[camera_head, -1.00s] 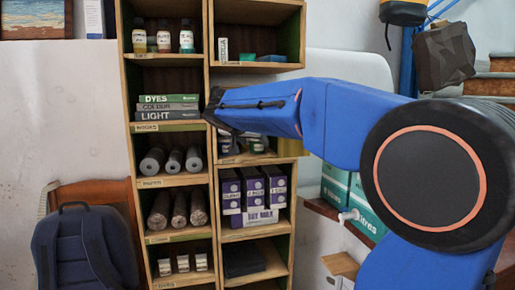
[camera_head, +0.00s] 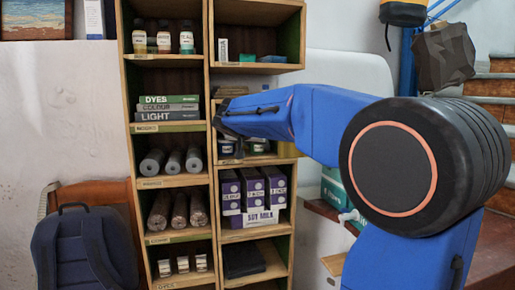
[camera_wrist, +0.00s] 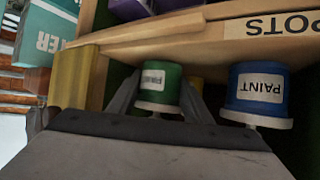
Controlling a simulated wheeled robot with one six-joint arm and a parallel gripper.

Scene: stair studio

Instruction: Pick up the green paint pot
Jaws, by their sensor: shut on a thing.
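The green paint pot (camera_wrist: 165,80) has a white "PAINT" label and a pale rim. In the wrist view it sits between the two fingers of my gripper (camera_wrist: 157,92), which is shut on it. That view is turned over, with the shelf edge at the top. I cannot tell whether the pot still touches the shelf. In the head view my gripper (camera_head: 224,115) is at the middle compartment of the right column, and I cannot make out the green pot there for sure.
A blue paint pot (camera_wrist: 257,88) stands close beside the gripper. The shelf edge with the "POTS" label (camera_wrist: 283,24) and an upright yellow board (camera_wrist: 75,78) lie close by. Purple boxes (camera_head: 253,190) fill the compartment below.

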